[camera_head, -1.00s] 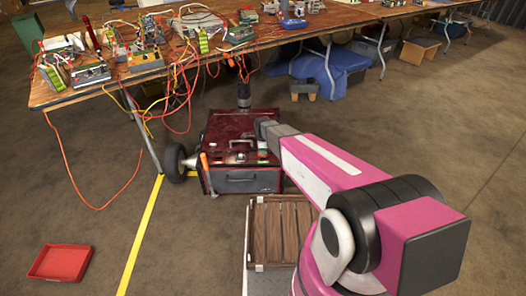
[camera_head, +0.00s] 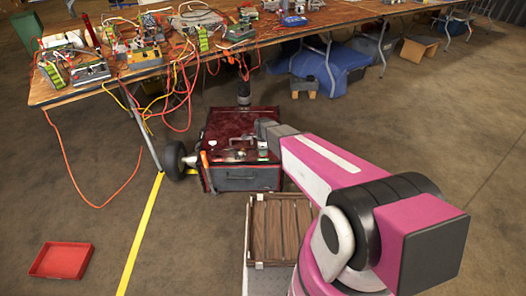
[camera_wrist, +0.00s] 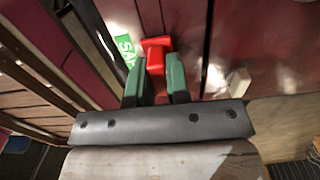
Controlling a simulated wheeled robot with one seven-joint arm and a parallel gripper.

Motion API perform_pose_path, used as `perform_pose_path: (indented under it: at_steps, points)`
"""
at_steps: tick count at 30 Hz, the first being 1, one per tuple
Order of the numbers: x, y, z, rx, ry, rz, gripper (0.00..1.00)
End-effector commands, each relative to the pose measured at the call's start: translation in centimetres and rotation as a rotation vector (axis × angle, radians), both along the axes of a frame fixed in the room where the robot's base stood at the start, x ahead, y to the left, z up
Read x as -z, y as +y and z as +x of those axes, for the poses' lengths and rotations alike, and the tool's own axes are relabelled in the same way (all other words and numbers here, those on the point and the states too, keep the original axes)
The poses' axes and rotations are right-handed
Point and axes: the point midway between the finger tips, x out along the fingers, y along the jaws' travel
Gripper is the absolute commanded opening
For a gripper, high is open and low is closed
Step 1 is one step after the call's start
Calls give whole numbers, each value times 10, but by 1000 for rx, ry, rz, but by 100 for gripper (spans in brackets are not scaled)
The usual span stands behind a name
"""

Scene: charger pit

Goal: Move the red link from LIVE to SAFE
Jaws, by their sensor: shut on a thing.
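In the wrist view my gripper (camera_wrist: 157,82) has its two green fingers closed on the red link (camera_wrist: 157,52). The link is right beside the green SAFE label (camera_wrist: 127,48), over the dark red surface of the box. Whether the link is seated or just above the surface cannot be told. The box (camera_head: 222,127) stands on the floor below the table in the head view, and my arm reaches over its right side. The link is too small to make out there. I see no LIVE label clearly in either view.
A cluttered table (camera_head: 115,80) with instruments and hanging cables stands behind the box. A wooden slatted crate (camera_head: 258,258) is in front of it. A red tray (camera_head: 62,260) lies at the lower left, beyond a yellow floor line (camera_head: 142,235). A pale block (camera_wrist: 238,82) shows right of my fingers.

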Motion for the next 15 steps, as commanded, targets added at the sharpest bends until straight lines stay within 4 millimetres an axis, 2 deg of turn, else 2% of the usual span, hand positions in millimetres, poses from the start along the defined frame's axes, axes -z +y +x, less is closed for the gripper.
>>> perform_pose_path:
  at_steps: [7,8,10,15]
  points:
    - [4,0,0,0,0,0,0]
    - [4,0,0,0,0,0,23]
    - [4,0,0,0,0,0,46]
    - [4,0,0,0,0,0,46]
